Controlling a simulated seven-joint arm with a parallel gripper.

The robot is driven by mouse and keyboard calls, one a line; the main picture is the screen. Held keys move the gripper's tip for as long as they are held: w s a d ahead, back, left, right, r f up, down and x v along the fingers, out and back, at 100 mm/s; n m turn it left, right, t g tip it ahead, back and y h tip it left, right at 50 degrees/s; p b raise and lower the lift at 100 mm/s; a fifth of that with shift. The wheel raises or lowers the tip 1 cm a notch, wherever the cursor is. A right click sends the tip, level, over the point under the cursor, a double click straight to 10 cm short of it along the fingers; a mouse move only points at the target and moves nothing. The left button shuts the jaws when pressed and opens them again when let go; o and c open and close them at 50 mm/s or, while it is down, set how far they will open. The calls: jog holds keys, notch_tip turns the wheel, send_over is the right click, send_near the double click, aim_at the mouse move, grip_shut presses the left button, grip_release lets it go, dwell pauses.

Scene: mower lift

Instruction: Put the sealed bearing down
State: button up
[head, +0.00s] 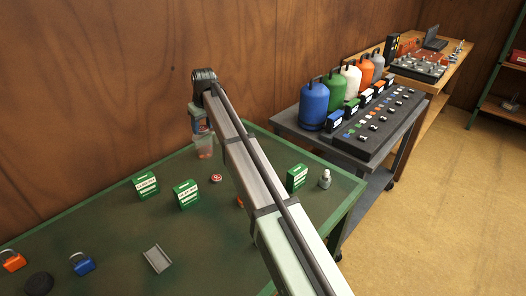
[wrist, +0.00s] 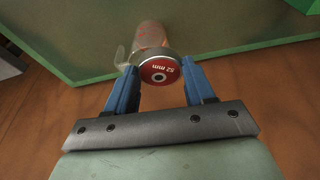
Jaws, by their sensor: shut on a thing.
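My gripper (wrist: 160,72) has blue fingers shut on the sealed bearing (wrist: 158,71), a metal-rimmed disc with a red face marked "52 mm". In the head view my gripper (head: 201,128) hangs over the far edge of the green table (head: 110,222), near the wall; the held bearing is too small to make out clearly there. A clear container with reddish contents (head: 204,148) stands just below my gripper. In the wrist view the container (wrist: 149,36) shows just beyond the bearing; I cannot tell whether they touch.
Green boxes (head: 146,184) (head: 186,194) (head: 297,177), a small red disc (head: 216,178) and a grey bottle (head: 324,179) stand on the table. A grey tray (head: 157,259), blue padlock (head: 82,264) and orange padlock (head: 13,261) lie nearer. Bare table lies between them.

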jog(key=w+d+m, duration=0.1)
jog(key=w+d, duration=0.3)
jog(key=d, duration=0.7)
jog(key=w+d+m, duration=0.1)
jog(key=w+d, duration=0.2)
jog(key=d, duration=0.8)
jog(key=shift+m+t, duration=0.3)
jog(key=shift+w+d+f, duration=0.1)
jog(key=shift+d+f, duration=0.1)
jog(key=shift+f, duration=2.3)
jog(key=shift+w+d+f, duration=0.1)
jog(key=shift+d+f, duration=0.05)
jog(key=shift+f, duration=2.35)
jog(key=shift+w+d+f, duration=0.1)
jog(key=shift+d+f, duration=0.1)
jog(key=shift+f, duration=2.3)
jog(key=shift+f, duration=0.1)
jog(key=o, duration=1.1)
jog(key=v, duration=1.2)
jog(key=shift+a, duration=0.3)
